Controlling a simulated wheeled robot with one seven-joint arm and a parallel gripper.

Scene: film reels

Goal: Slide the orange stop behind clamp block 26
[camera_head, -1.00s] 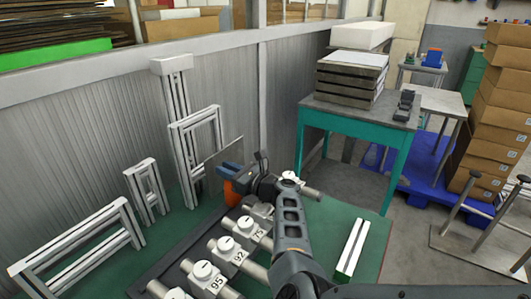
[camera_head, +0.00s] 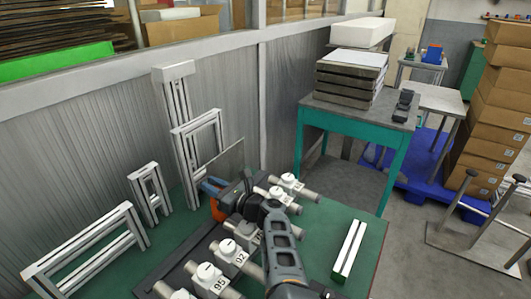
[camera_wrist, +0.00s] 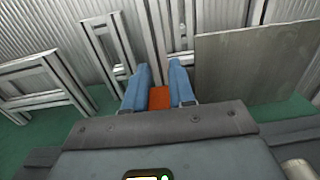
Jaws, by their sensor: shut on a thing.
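The orange stop (camera_head: 217,209) is at my gripper (camera_head: 213,189), behind the row of clamp blocks. In the wrist view the orange stop (camera_wrist: 159,98) sits between the two blue fingers of my gripper (camera_wrist: 159,80), which are shut on it. The clamp blocks carry white round knobs and number tags. I can read clamp block 92 (camera_head: 229,248) and clamp block 95 (camera_head: 206,273) at the near end. Two more clamp blocks (camera_head: 285,183) stand at the far end. I cannot read a 26 on any tag. My arm hides part of the row's middle.
Aluminium frames (camera_head: 85,247) stand along the corrugated wall at left. A thin grey plate (camera_head: 225,160) stands upright just behind my gripper. A white bar (camera_head: 349,250) lies on the green bench top (camera_head: 372,238) at right, with free room around it.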

